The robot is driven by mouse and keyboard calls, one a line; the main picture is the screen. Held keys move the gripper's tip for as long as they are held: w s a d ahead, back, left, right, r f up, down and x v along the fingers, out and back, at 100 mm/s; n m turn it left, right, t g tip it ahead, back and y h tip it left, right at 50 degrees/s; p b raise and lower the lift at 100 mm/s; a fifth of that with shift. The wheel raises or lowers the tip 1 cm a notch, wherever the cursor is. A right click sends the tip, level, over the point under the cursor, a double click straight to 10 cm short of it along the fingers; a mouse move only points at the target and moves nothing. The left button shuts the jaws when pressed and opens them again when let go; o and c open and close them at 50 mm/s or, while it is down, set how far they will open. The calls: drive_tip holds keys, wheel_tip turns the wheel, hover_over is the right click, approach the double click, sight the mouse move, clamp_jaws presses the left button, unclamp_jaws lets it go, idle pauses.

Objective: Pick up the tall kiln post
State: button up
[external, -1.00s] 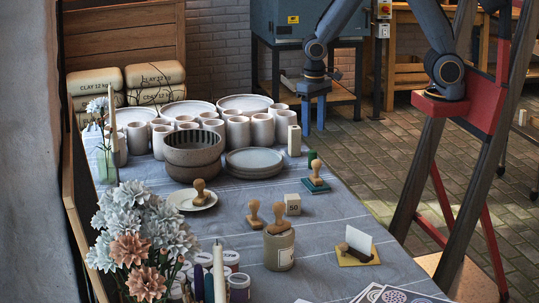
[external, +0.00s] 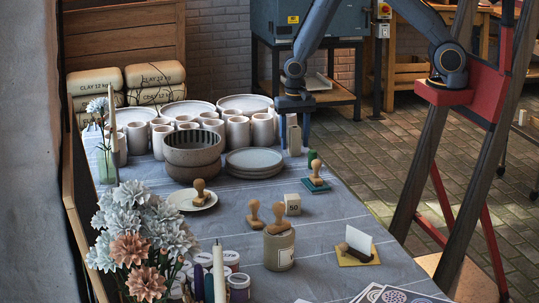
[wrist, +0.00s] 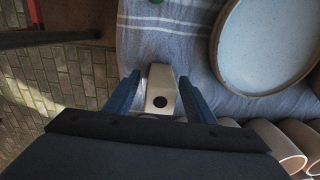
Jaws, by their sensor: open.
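The tall kiln post (external: 294,143) is a pale upright block at the far right edge of the cloth-covered table, beside the cups. In the wrist view the post (wrist: 161,80) is seen from above, with a dark round hole in its end. My gripper (external: 294,133) is open and lowered over it, with one blue finger on each side. In the wrist view the post sits between my gripper's fingers (wrist: 159,86), with a gap visible at each side near the fingertips. Contact at the lower part cannot be told.
Pale cups (external: 238,131) crowd just left of the post. Stacked plates (external: 254,168) and bowls (external: 192,150) stand nearer. The floor lies open to the right.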

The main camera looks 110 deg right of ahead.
drive_tip(key=shift+f, duration=0.9)
clamp_jaws()
